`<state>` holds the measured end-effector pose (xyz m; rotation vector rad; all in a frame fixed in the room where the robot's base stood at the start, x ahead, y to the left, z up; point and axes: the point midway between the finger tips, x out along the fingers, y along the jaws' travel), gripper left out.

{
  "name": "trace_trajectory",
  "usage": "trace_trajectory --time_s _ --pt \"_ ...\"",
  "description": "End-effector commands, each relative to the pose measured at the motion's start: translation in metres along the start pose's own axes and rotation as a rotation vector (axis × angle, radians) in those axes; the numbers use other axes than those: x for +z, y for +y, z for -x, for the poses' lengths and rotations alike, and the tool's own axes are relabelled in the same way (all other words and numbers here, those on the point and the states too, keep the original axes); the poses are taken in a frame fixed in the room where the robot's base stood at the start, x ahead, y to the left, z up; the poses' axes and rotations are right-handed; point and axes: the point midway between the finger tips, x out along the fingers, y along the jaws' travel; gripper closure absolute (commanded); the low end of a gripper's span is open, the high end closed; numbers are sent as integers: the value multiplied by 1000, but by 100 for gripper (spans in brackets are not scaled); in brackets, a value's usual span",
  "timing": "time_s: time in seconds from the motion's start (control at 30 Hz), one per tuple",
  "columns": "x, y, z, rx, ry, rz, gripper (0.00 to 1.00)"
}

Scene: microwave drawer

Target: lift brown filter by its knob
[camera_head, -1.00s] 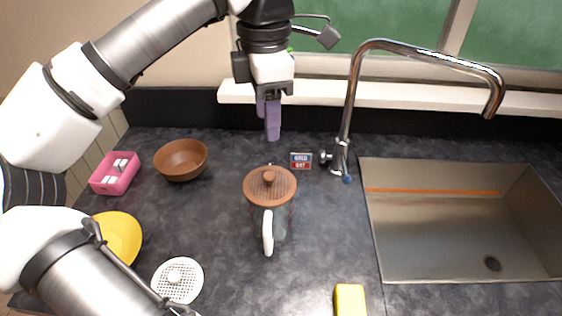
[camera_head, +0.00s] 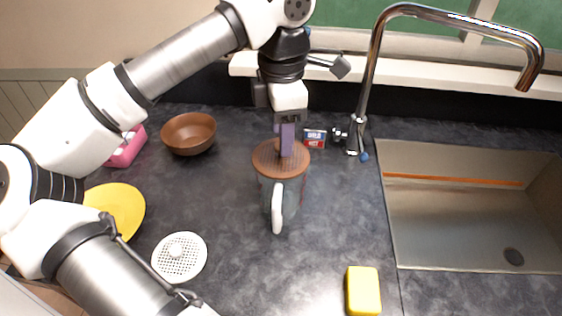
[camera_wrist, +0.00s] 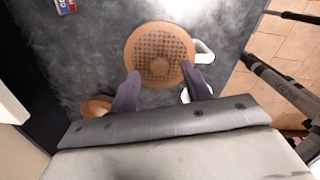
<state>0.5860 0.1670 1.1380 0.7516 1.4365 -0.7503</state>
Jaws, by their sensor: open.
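The brown filter (camera_head: 267,160) is a round, perforated disc lying on top of a grey, see-through mug (camera_head: 292,198) with a white handle. In the wrist view the filter (camera_wrist: 150,40) is at top centre, with a small round knob (camera_wrist: 159,66) near its middle. My gripper (camera_head: 286,152) points down over the filter, and its purple fingers cover the knob in the head view. In the wrist view my gripper (camera_wrist: 161,78) is open, with one finger on each side of the knob's line. I cannot tell whether the fingertips touch the filter.
A brown bowl (camera_head: 189,133), pink holder (camera_head: 126,150), yellow plate (camera_head: 122,205) and white strainer (camera_head: 180,258) stand to the left. A small box (camera_head: 314,138) and faucet (camera_head: 360,120) are close behind right. A yellow sponge (camera_head: 363,290) and sink (camera_head: 450,215) are at right.

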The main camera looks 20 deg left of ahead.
Motion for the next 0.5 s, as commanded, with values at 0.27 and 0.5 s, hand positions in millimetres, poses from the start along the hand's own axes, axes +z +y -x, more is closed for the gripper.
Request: trace_trajectory --time_s 0.27,0.5 --pt "0 0 -26 0 0 0 52" --pt "0 0 -25 0 0 0 68"
